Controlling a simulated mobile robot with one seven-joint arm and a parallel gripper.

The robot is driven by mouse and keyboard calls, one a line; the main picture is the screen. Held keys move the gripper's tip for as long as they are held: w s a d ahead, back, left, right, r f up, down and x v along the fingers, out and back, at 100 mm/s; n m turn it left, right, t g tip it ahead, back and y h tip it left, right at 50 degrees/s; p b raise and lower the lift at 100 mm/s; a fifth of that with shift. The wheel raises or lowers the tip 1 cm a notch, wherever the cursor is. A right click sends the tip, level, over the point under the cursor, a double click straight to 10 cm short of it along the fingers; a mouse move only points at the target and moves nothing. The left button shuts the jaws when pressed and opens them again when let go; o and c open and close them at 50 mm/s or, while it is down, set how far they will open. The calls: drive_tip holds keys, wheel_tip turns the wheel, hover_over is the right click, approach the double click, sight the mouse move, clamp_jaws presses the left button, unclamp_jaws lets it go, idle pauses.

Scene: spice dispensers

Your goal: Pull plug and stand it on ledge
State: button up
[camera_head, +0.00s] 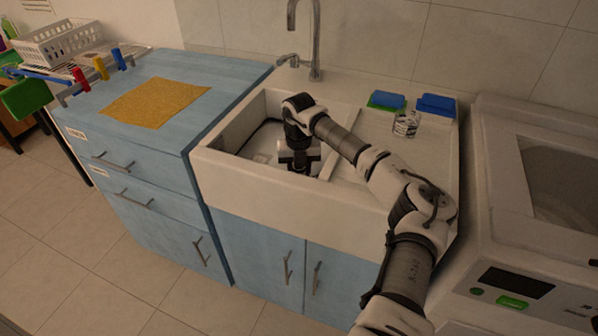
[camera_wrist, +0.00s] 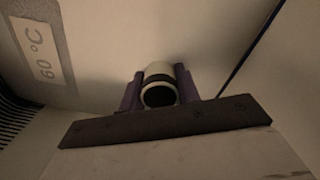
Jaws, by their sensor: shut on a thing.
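My gripper (camera_head: 300,168) reaches down into the white sink (camera_head: 248,183). In the wrist view, my gripper's two purplish fingers (camera_wrist: 160,82) are closed on either side of a short pale cylinder with a dark band and dark round end, which looks like the plug (camera_wrist: 159,76). The plug is hidden in the head view by my gripper and the basin. I cannot tell whether it touches the sink floor. The ledge is not clearly identifiable; the sink's pale flat side surface (camera_head: 425,160) lies to the right of the basin.
A tap (camera_head: 315,45) rises behind the basin. A striped glass (camera_head: 406,124) and blue and green sponges (camera_head: 386,101) stand at the back right. A 60 °C label (camera_wrist: 37,50) shows in the wrist view. A yellow cloth (camera_head: 155,101) lies on the blue cabinet.

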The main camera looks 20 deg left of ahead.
drive_tip(key=shift+r+p, duration=0.9)
drive_tip(key=shift+r, duration=0.65)
drive_tip(key=shift+r+p, duration=1.1)
drive_tip(key=shift+r, duration=0.85)
